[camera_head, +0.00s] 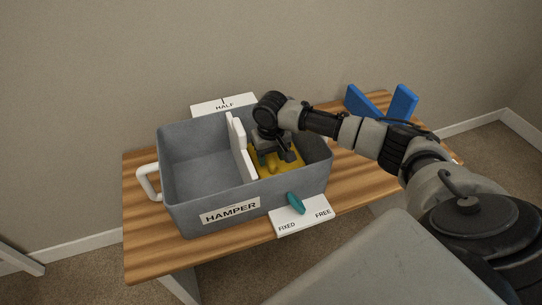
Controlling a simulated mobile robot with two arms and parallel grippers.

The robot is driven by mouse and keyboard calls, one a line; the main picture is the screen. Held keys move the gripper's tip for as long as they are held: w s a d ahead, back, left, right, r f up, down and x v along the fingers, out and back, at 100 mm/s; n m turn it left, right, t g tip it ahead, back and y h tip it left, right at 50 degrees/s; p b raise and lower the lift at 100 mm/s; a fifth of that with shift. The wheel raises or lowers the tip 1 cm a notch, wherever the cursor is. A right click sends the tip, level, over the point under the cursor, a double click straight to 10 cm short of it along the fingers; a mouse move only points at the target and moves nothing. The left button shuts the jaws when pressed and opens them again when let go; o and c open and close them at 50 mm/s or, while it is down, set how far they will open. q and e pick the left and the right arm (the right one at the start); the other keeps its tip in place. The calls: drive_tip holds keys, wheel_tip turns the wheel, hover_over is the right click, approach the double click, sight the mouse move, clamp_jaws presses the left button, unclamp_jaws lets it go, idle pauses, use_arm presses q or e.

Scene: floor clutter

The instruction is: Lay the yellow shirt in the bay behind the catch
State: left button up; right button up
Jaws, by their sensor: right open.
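A grey bin labelled HAMPER (180,214) stands on a wooden table. A white upright divider (239,148) splits it into a left bay and a right bay. The yellow shirt (290,160) lies low in the right bay, partly hidden by my right gripper. My right gripper (278,158) reaches down into the right bay, open, over the shirt; whether it touches the cloth I cannot tell. The teal catch (296,203) sits at the front on a white plate marked FIXED and FREE, pointing between the words. My left gripper is not in view.
The left bay (195,165) is empty. A white handle (147,182) sticks out at the bin's left. A white HALF plate (222,104) is behind the bin. Blue upright pieces (402,104) stand at the table's back right. The wooden table (140,245) is clear at the front left.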

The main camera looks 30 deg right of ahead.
drive_tip(key=shift+r+b, duration=0.35)
drive_tip(key=shift+r, duration=0.05)
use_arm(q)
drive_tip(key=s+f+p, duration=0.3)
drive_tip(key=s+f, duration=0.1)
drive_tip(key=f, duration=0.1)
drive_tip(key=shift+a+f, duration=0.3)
use_arm(e)
wheel_tip(320, 180, up, 12)
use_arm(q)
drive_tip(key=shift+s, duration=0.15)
